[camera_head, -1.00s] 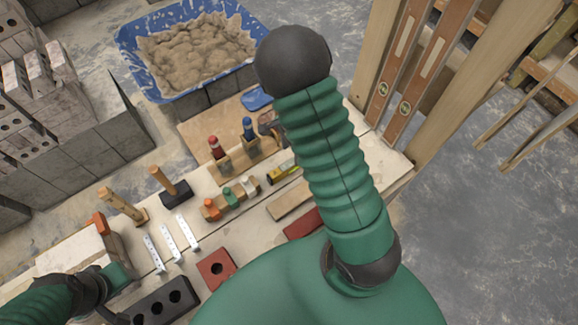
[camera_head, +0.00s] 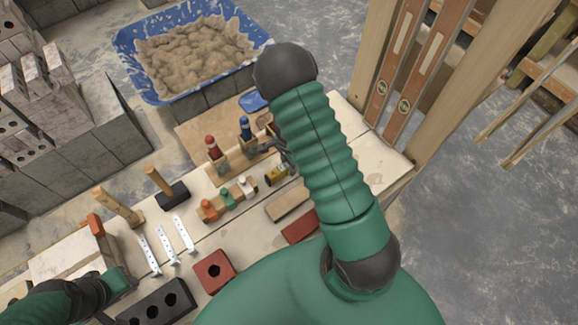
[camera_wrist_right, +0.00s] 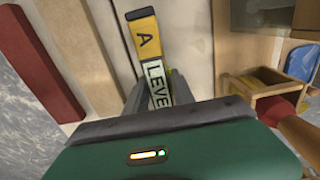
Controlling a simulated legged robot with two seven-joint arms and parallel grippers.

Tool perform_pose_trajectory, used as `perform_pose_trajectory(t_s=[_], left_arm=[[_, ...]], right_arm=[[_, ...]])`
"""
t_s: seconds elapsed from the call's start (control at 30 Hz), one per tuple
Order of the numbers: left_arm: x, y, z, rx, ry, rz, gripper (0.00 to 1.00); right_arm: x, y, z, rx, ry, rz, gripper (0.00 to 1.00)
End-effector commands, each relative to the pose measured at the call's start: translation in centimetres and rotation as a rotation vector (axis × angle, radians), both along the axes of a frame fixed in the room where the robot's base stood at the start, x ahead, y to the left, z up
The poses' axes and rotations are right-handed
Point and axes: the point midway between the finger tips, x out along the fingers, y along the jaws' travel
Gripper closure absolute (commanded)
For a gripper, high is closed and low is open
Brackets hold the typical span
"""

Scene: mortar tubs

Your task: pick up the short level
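The short level (camera_head: 275,175) is yellow and lies on the plank bench, partly hidden by my right arm. In the right wrist view the short level (camera_wrist_right: 144,40) shows its yellow end and a pale face lettered "LEVE". My right gripper (camera_wrist_right: 158,92) has one finger on each side of it, close to its sides. Whether the fingers press on it I cannot tell. In the head view the right gripper (camera_head: 278,150) shows as dark parts beside my green arm. My left gripper (camera_head: 108,305) is at the lower left; its fingers are not clear.
A wooden holder (camera_head: 236,160) with red- and blue-handled tools stands just behind the level. A wooden strip (camera_head: 288,203) and a red bar (camera_head: 300,226) lie in front. A blue mortar tub (camera_head: 175,97) stands behind.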

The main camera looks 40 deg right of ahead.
Motion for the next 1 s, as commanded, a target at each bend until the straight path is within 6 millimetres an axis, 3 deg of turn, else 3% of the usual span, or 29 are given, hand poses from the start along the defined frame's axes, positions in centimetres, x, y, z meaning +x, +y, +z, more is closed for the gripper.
perform_pose_trajectory(t_s=[0.03,0.2,0.67,1.0], left_arm=[[0.0,0.0,0.0,0.000,0.000,0.000,0.64],[0.0,0.0,0.0,0.000,0.000,0.000,0.64],[0.0,0.0,0.1,0.000,0.000,0.000,0.64],[0.0,0.0,0.8,0.000,0.000,0.000,0.64]], right_arm=[[0.0,0.0,0.0,0.000,0.000,0.000,0.78],[0.0,0.0,0.0,0.000,0.000,0.000,1.00],[0.0,0.0,0.3,-0.001,0.000,0.000,1.00],[-0.5,0.2,3.8,0.000,0.000,-0.001,1.00]])
